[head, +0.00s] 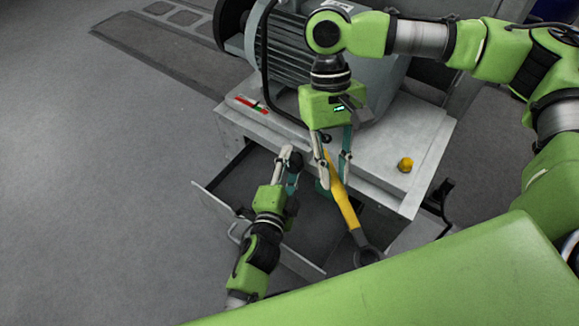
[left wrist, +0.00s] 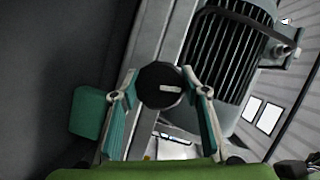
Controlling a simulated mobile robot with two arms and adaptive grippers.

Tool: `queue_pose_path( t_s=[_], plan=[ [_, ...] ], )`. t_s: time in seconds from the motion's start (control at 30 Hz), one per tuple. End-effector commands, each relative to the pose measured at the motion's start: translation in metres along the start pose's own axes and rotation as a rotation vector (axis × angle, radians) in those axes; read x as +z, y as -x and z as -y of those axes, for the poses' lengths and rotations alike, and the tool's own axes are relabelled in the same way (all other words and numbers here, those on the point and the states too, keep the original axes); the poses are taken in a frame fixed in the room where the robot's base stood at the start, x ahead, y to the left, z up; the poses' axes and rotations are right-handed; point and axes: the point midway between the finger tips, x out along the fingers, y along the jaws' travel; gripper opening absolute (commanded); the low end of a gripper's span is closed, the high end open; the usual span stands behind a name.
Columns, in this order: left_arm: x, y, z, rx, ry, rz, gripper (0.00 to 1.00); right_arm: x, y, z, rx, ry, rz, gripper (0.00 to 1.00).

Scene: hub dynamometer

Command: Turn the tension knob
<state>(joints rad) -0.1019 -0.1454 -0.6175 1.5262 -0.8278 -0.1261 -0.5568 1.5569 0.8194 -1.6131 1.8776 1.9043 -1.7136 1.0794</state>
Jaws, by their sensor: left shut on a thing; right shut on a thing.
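The tension knob (left wrist: 160,86) is a dark round knob with a white mark, seen end-on in the left wrist view. My left gripper (left wrist: 160,82) has its two fingers on either side of it, shut on it. In the head view my left gripper (head: 292,160) reaches up to the front of the grey machine cabinet (head: 380,160), and its fingers largely hide the knob. My right gripper (head: 333,168) points down in front of the cabinet, shut on a yellow-handled tool (head: 343,200) with a dark ring-shaped head hanging low.
An open drawer (head: 215,203) juts out below the cabinet top, under both grippers. A large finned motor (head: 284,45) stands on the cabinet. The floor at left is clear.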

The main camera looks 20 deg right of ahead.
Motion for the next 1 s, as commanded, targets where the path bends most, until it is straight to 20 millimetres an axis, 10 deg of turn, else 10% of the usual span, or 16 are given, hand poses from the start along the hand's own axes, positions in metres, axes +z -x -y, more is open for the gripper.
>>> queue_pose_path(
  t_s=[0.5,0.53,0.6,1.0],
  plan=[
    [-0.0020,0.0001,-0.0005,-0.006,-0.019,-0.004,0.20,-0.0008,-0.0019,0.0001,0.000,0.000,0.000,0.00],
    [-0.0020,0.0001,-0.0005,-0.006,-0.019,-0.004,0.47,-0.0008,-0.0019,0.0001,0.000,0.000,0.000,0.00],
    [-0.0018,0.0001,-0.0005,-0.006,-0.018,-0.003,0.59,-0.0008,-0.0019,0.0001,0.000,0.000,0.000,0.00],
    [-0.0002,0.0050,-0.0007,-0.006,-0.018,-0.001,0.59,-0.0008,-0.0019,0.0001,0.000,0.000,0.000,0.00]
  ],
)
